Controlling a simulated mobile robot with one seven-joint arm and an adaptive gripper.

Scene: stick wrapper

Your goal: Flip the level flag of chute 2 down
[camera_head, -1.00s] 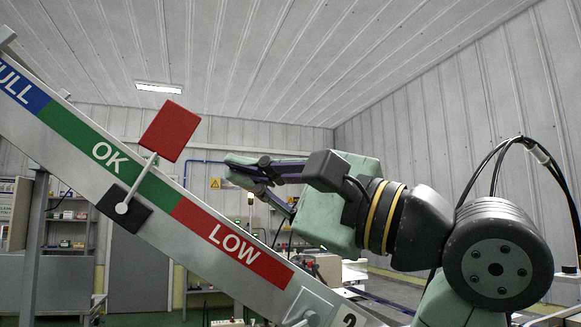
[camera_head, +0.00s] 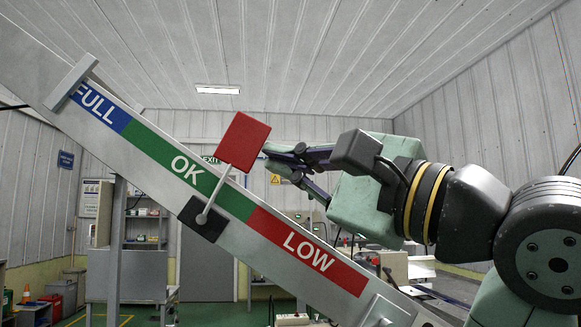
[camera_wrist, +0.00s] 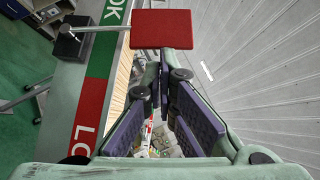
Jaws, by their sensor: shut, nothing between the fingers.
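The level flag is a red square plate (camera_head: 243,140) on a thin grey rod. The rod (camera_head: 215,196) rises, tilted right, from a pivot on a black block (camera_head: 202,218) beside the green OK band. The flag stands up above the sloping chute (camera_head: 141,140). In the wrist view the red plate (camera_wrist: 161,29) lies just beyond the fingertips. My gripper (camera_head: 268,156) is shut and empty, right of the plate and close to its right edge. I cannot tell whether they touch. The fingertips meet below the plate in the wrist view (camera_wrist: 164,66).
The chute slopes down to the right, with a blue FULL band (camera_head: 98,104), a green OK band (camera_head: 158,152) and a red LOW band (camera_head: 308,252). A metal post (camera_head: 112,260) supports it. Shelves stand behind.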

